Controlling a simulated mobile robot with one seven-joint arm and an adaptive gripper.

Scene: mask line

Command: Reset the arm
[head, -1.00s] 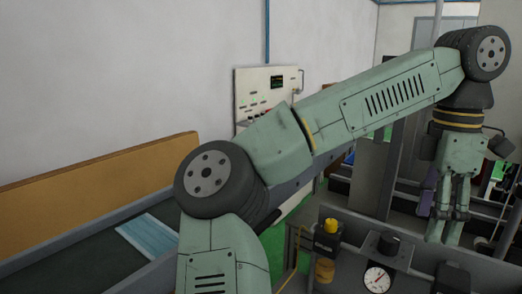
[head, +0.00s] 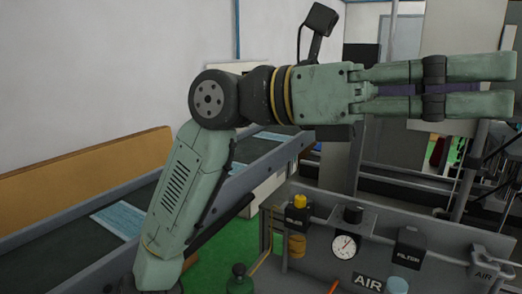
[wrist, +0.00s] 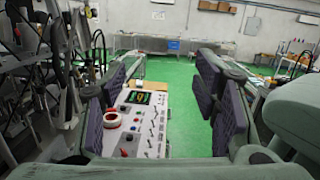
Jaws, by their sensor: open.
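My gripper (head: 512,86) is at the upper right of the head view, held level and pointing right. Its two fingers are parallel and apart, with nothing between them. In the wrist view the gripper (wrist: 168,95) shows its two dark padded fingers spread wide, and I see the room between them. My forearm rises from the lower middle of the head view to the wrist joint. No object is held.
A conveyor (head: 75,238) with blue masks (head: 122,218) runs along the left wall. An air panel with a gauge (head: 345,245) stands at the lower right, below my gripper. A control panel (wrist: 140,120) with buttons shows in the wrist view. Green floor (wrist: 185,100) lies open beyond.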

